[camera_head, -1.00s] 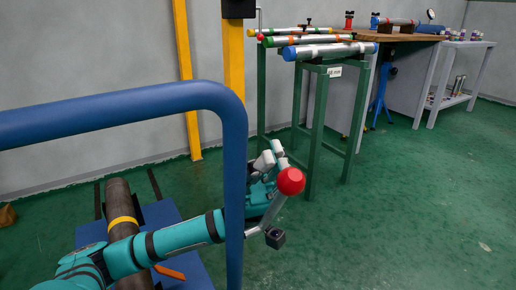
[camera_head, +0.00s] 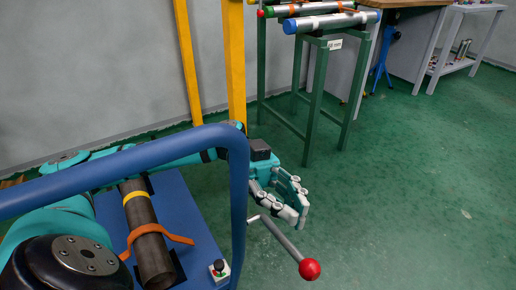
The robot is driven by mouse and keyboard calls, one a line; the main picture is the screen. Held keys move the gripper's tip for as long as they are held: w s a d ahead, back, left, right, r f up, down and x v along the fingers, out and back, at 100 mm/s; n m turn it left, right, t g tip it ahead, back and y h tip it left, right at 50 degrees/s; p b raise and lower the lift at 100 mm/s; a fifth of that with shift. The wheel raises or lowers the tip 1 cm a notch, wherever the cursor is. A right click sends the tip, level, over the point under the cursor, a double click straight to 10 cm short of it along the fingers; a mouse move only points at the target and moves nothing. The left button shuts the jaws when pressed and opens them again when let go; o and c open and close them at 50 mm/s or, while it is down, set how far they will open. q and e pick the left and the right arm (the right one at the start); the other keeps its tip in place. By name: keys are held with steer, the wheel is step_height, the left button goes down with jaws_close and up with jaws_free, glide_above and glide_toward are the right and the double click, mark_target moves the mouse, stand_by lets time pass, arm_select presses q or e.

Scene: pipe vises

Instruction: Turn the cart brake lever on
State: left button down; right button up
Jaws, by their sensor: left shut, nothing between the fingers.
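The cart brake lever (camera_head: 287,243) is a silver rod with a red ball knob (camera_head: 310,269) at its free end. It is beside the blue cart handle (camera_head: 238,190) and slants down to the right from its pivot. My left gripper (camera_head: 301,210), with grey finger pads on a teal body, is just above the rod, right of the handle post. Its fingers are shut and empty, apart from the knob; whether they touch the rod I cannot tell. My left arm passes behind the handle bar. My right gripper is not in view.
The blue cart bed (camera_head: 185,205) carries a dark pipe (camera_head: 146,235) with a yellow band and an orange strap. A green stand (camera_head: 318,95) with pipes stands behind. The green floor at right is clear.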

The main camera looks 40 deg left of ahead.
arm_select(q)
steer(key=shift+a, duration=0.1)
stand_by(0.4)
steer(key=v, duration=1.1)
steer(key=shift+w+a, duration=0.2)
steer(key=shift+a, duration=0.15)
